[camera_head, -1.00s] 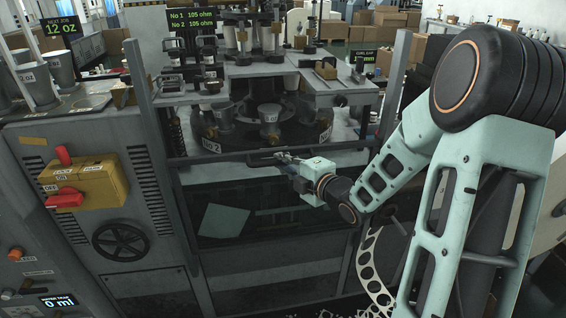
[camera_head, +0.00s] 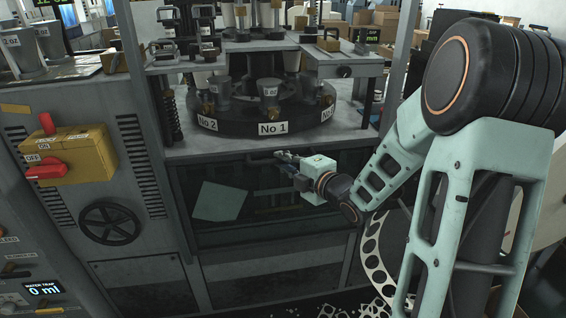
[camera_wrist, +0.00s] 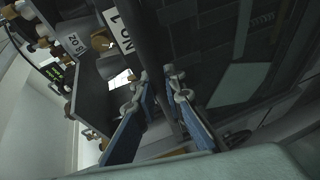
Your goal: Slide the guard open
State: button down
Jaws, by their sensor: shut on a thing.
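The guard (camera_head: 290,228) is a dark see-through panel across the front of the forming machine, below the turntable. Its handle bar (camera_head: 262,161) runs level near its top edge. My gripper (camera_head: 284,157) reaches in from the right and is shut on the handle. In the wrist view, my gripper's blue-padded fingers (camera_wrist: 157,103) stand on both sides of a dark bar; the exact contact is hard to see. The turntable (camera_head: 240,123), with its No 1 and No 2 labels, is uncovered above the guard.
A yellow switch box with red levers (camera_head: 75,157) and a handwheel (camera_head: 110,223) are on the left cabinet. A frame post (camera_head: 400,70) stands at the right. A strip with round holes (camera_head: 372,262) hangs below my arm.

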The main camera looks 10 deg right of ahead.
jog(key=shift+f, duration=0.15)
jog(key=c, duration=2)
grip_release()
jog(key=shift+o, duration=0.2)
jog(key=shift+s, duration=0.15)
jog(key=v, duration=1.2)
